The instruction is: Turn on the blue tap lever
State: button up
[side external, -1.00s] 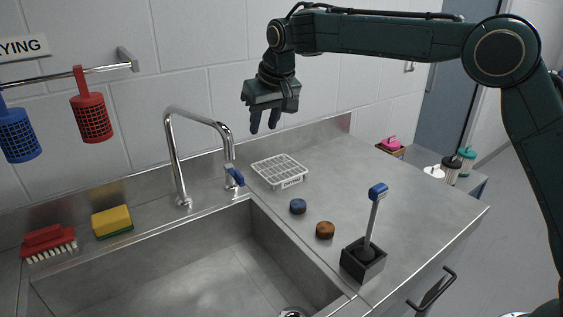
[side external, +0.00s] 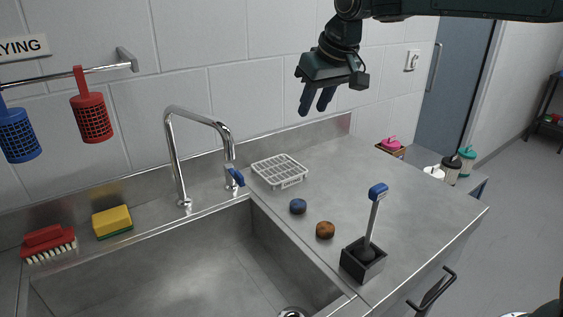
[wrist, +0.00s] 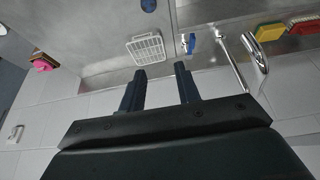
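A white rack (side external: 279,171) stands right of the tap. A blue scrubber (side external: 298,206), a brown scrubber (side external: 325,230) and a blue-topped brush in a dark holder (side external: 362,262) stand on the counter. Red (side external: 92,118) and blue baskets hang from the wall rail.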

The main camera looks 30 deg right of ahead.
jog(key=shift+s+d+r, duration=0.15)
jog(key=shift+s+d, duration=0.05)
jog(key=shift+s, duration=0.2)
jog(key=shift+s+d+r, duration=0.1)
jog(key=shift+s+d, duration=0.1)
jog(key=shift+s, duration=0.2)
jog(key=shift+w+f, duration=0.1)
jog(key=shift+w, duration=0.1)
jog(key=c, duration=0.7)
jog(key=shift+y, duration=0.8)
jog(key=w+f, duration=0.3)
jog(key=w, duration=0.1)
jog(key=w+f, duration=0.2)
jog(key=shift+w+d+f, duration=0.1)
jog(key=shift+w+f, duration=0.2)
jog(key=shift+w, duration=0.1)
grip_shut()
jog(key=w+f+y, duration=0.3)
jog(key=w+f, duration=0.3)
jog(key=f, duration=0.2)
jog(key=shift+w+d+f+y, duration=0.15)
jog(key=shift+w+d+y, duration=0.05)
jog(key=shift+d+y, duration=0.25)
